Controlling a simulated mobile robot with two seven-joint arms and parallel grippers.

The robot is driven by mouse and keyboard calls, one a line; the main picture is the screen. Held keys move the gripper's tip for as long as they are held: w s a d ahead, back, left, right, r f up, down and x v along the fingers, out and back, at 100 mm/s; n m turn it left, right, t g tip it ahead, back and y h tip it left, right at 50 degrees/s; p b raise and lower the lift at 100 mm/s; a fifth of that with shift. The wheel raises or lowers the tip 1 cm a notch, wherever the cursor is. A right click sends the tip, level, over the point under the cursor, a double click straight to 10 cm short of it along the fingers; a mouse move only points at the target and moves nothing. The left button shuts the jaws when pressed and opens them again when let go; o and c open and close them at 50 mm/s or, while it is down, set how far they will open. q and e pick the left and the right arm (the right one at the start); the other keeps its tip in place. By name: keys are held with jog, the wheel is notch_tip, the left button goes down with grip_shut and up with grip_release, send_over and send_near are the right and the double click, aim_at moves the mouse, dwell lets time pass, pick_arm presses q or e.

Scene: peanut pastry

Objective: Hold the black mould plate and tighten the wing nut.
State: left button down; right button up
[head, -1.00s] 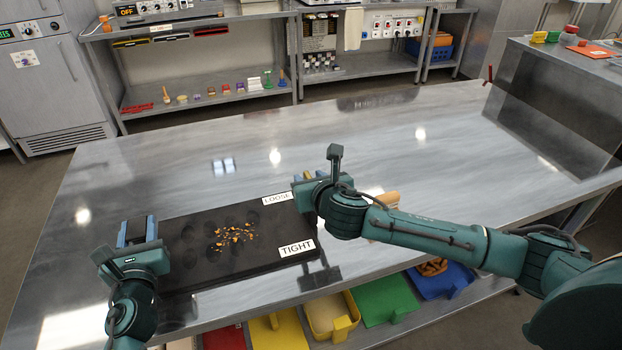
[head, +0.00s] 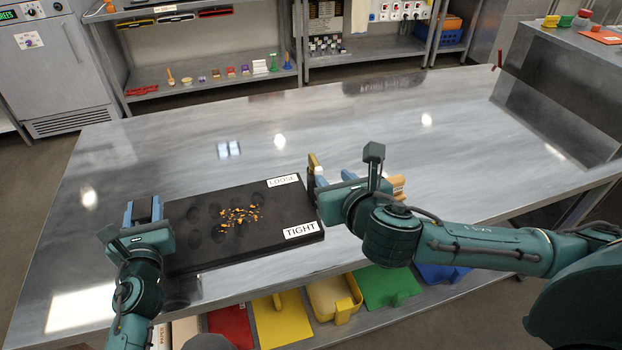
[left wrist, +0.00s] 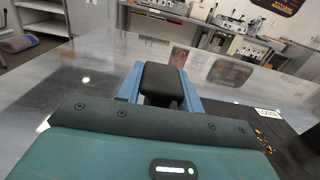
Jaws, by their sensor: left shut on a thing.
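The black mould plate (head: 280,207) lies on the steel table, with round hollows, orange-brown crumbs and the labels LOOSE (head: 283,181) and TIGHT (head: 301,230). My left gripper (head: 143,208) is at its left end. In the left wrist view its blue fingers (left wrist: 161,86) are shut on a black block, apparently the plate's handle. A brass piece (head: 313,161), likely the wing nut, stands at the plate's far right corner. My right gripper (head: 337,180) is just right of it; its blue fingers look apart, and the brass piece seems outside them. The right wrist partly hides this area.
Coloured boards and a yellow tub (head: 334,298) are on the shelf below the front edge. The table (head: 470,130) behind and to the right is clear.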

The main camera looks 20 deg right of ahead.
pick_arm(q)
jog(key=shift+s+a+f, duration=0.1)
jog(key=shift+f, duration=0.35)
jog(key=c, duration=1.1)
grip_release()
jog(key=shift+c, duration=0.2)
jog(key=o, duration=0.3)
jog(key=shift+r, duration=0.25)
jog(key=shift+f, duration=0.15)
